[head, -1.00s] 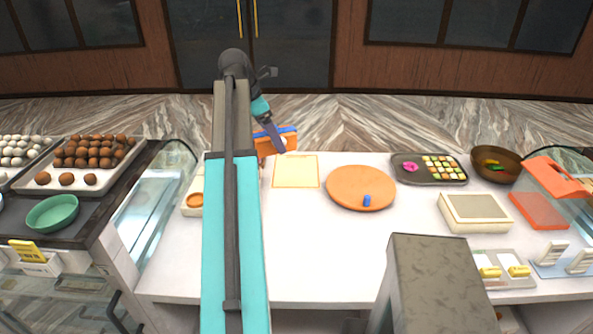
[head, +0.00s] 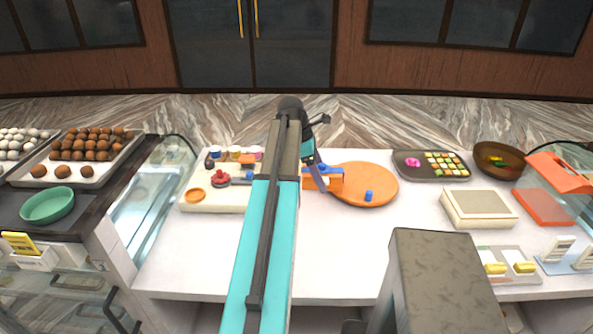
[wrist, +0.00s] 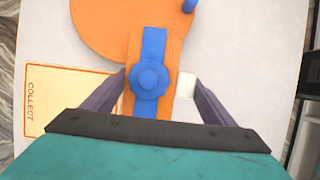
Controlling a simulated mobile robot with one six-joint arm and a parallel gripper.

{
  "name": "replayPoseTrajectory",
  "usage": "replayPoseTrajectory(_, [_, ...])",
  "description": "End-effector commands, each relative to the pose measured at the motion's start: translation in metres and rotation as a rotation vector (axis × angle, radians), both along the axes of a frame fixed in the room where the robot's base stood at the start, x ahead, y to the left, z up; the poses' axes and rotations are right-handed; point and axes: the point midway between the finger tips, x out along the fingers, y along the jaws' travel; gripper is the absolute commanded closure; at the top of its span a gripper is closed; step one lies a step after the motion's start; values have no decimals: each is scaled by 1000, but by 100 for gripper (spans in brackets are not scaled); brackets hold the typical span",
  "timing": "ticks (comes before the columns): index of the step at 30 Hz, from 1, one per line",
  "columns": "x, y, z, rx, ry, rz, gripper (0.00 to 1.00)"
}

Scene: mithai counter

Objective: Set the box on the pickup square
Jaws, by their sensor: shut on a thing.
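The orange box (head: 335,184) with a blue ribbon and bow is between the fingers of my gripper (head: 318,176), in front of the left edge of the orange round board. In the wrist view, my gripper (wrist: 160,88) is shut on the box (wrist: 148,80), which overlaps the near edge of the board. The pale pickup square (wrist: 75,95), with an orange border and the word COLLECT, lies to the left of the box there. In the head view the square is hidden behind my arm and gripper. The box's height above the counter is hard to tell.
The round board (head: 365,190) carries a small blue piece (head: 369,196). A tray of cups and items (head: 215,200) stands left of my arm. A dark sweets tray (head: 432,177), a bowl (head: 497,160) and a beige scale (head: 478,208) stand right.

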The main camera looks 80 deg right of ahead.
Motion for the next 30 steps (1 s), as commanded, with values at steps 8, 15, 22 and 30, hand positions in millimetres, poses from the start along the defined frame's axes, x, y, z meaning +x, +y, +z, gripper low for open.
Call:
replayPoseTrajectory(8, [0, 0, -3, -1, 0, -1, 47])
replayPoseTrajectory(15, [3, -4, -2, -1, 0, 1, 47])
replayPoseTrajectory(22, [20, -25, -3, 1, 0, 2, 47])
replayPoseTrajectory(30, [44, -54, -6, 1, 0, 2, 47])
